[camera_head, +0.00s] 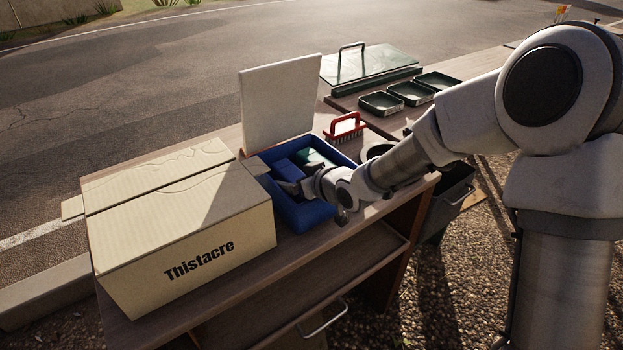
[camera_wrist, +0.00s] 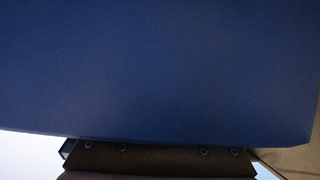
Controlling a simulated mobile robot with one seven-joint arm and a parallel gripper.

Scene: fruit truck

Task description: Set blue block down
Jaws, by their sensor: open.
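The blue block (camera_head: 287,170) is inside the blue bin (camera_head: 312,218) on the wooden table, at the bin's left side. My gripper (camera_head: 291,184) reaches into the bin from the right and is at the block, with its jaws open. In the wrist view the blue block (camera_wrist: 160,70) fills most of the picture, very close to the camera. A dark finger part of my gripper shows along the bottom edge there. Whether the fingers touch the block, and what lies under it, is hidden.
A green thing (camera_head: 311,157) lies in the bin beside the block. A closed carton (camera_head: 190,240) stands close on the left, and an upright white panel (camera_head: 280,105) behind. A red-handled brush (camera_head: 345,128) and several dark green trays (camera_head: 411,93) are to the right.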

